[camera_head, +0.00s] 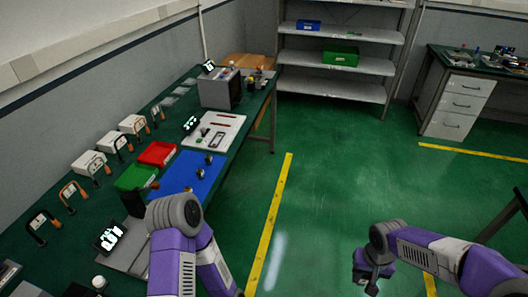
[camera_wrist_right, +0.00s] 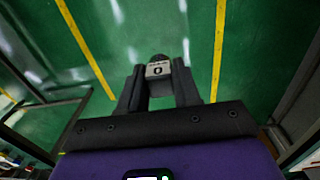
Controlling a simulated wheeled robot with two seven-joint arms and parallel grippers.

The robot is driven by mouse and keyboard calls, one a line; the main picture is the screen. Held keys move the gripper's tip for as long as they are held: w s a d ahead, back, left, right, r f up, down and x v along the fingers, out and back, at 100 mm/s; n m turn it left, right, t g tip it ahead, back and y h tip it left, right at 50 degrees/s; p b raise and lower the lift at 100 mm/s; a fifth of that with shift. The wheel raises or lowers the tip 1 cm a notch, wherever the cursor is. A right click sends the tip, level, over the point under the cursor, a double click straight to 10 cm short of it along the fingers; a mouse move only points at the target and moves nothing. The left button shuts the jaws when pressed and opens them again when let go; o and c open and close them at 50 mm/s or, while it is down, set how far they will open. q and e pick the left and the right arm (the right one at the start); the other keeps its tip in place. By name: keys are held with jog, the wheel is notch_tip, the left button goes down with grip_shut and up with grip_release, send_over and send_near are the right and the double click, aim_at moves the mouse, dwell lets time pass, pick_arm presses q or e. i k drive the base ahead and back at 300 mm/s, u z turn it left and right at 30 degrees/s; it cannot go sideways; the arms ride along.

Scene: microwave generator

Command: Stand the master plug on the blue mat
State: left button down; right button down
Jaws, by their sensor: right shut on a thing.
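The blue mat (camera_head: 180,178) lies on the green bench at the left in the head view. A few small dark and brassy pieces (camera_head: 209,159) stand on it, too small to identify. My right gripper (camera_head: 371,283) hangs over the open floor at the lower right, well away from the mat. In the right wrist view, my right gripper (camera_wrist_right: 158,88) is shut on a small plug-like piece (camera_wrist_right: 157,70) with a light grey, marked face and a dark rounded end. I cannot confirm that it is the master plug. My left arm reaches in near the mat's front edge; its gripper is not visible.
Red (camera_head: 157,153) and green (camera_head: 136,177) bins stand left of the mat. A white board (camera_head: 214,130) with tools and a grey box-shaped device (camera_head: 219,90) are farther along the bench. Green floor with yellow lines lies open between bench and right arm.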

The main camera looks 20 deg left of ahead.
aim_at(173, 173)
jog(key=i, duration=2.65)
jog(key=u, duration=4.05)
jog(key=i, duration=0.5)
